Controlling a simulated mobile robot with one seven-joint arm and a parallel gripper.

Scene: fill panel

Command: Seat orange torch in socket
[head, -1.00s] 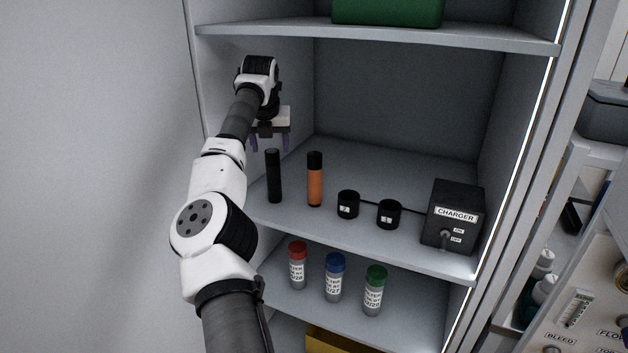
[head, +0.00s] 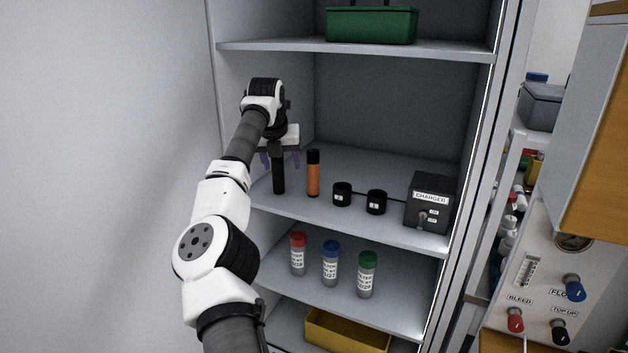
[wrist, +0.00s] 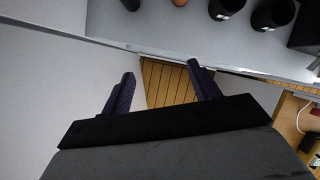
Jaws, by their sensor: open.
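The orange torch (head: 313,174), with a black top, stands upright on the middle shelf; a bit of it shows at the top of the wrist view (wrist: 180,2). An all-black torch (head: 278,174) stands upright to its left. Two black sockets, one (head: 342,193) and another (head: 376,201), stand to the right, joined by a cable to the charger box (head: 431,203); no torch is in them. My gripper (head: 280,160) is open and empty. In the head view it overlaps the black torch's top; in the wrist view its fingers (wrist: 165,85) are clear of both torches.
A green case (head: 371,25) sits on the shelf above. Below stand bottles with red (head: 298,254), blue (head: 330,264) and green (head: 367,275) caps. A yellow bin (head: 346,332) is lowest. The cabinet's left wall is close to my arm. A panel with knobs stands at right.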

